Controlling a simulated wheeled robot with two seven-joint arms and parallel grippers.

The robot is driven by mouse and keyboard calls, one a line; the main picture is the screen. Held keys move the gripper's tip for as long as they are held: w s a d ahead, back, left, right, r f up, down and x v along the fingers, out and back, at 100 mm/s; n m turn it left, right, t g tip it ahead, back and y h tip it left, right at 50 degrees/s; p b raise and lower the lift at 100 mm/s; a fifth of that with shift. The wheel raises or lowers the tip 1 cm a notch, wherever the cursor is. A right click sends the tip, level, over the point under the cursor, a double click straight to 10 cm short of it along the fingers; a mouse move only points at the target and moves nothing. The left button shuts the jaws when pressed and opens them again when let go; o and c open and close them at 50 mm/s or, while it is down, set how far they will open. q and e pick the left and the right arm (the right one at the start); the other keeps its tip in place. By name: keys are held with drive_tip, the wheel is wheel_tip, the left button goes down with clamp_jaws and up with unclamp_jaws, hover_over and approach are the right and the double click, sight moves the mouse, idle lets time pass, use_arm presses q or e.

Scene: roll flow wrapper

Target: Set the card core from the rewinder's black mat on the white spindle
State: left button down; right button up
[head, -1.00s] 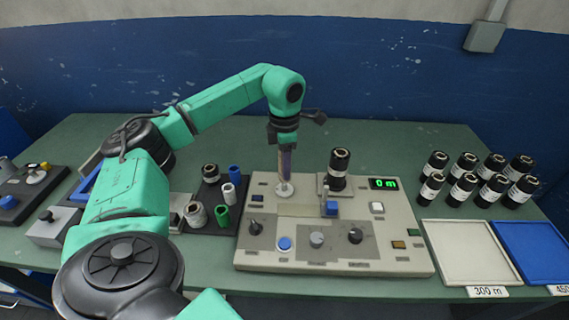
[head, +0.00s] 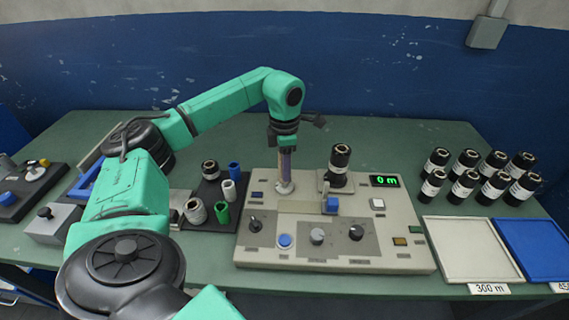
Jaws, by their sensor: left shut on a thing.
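My left gripper (head: 284,143) points straight down over the left part of the beige rewinder (head: 400,235). It is shut on a narrow brownish upright piece (head: 286,164), which looks like the card core. The piece stands in line with the white spindle (head: 285,188), whose round white base shows just below it. From this view I cannot tell whether the core is seated all the way down. The rewinder's black mat (head: 207,188) lies to the left, with blue, white and green tubes and two rolls on it. My right gripper is out of view.
A black roll (head: 339,163) stands on the rewinder, right of the spindle, beside a green "0 m" display (head: 385,181). Several black rolls stand at the right, behind a white tray (head: 465,255) and a blue tray (head: 535,248). The bench behind the rewinder is clear.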

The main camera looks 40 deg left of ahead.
use_arm(q)
drive_tip(key=shift+f, duration=0.15)
drive_tip(key=shift+f+b, duration=0.6)
drive_tip(key=shift+f, duration=0.3)
drive_tip(key=shift+f, duration=0.1)
idle(0.4)
unclamp_jaws()
wheel_tip(320, 180, up, 8)
drive_tip(key=p, duration=0.7)
idle(0.6)
